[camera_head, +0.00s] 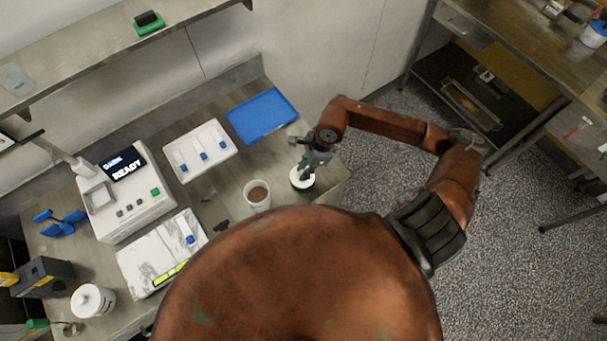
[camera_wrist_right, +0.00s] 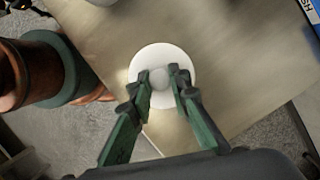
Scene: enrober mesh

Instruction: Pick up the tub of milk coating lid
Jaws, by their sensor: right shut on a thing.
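The tub lid (camera_head: 301,181) is a white disc with a round knob, near the right end of the steel table. In the wrist view the lid (camera_wrist_right: 162,54) shows below my fingers. My right gripper (camera_head: 307,167) is over it, and in the wrist view its green fingers (camera_wrist_right: 161,82) are shut on the knob from both sides. I cannot tell whether the lid touches the table or is just above it. An open white tub with brown contents (camera_head: 258,194) stands left of the lid. My left gripper is not in view.
A blue tray (camera_head: 261,116) and a white tray with blue-handled items (camera_head: 216,160) lie behind. A white machine reading READY (camera_head: 120,202) and a marble-topped device (camera_head: 150,262) stand left. A closed white tub (camera_head: 92,300) is at front left. The table's right edge is close to the lid.

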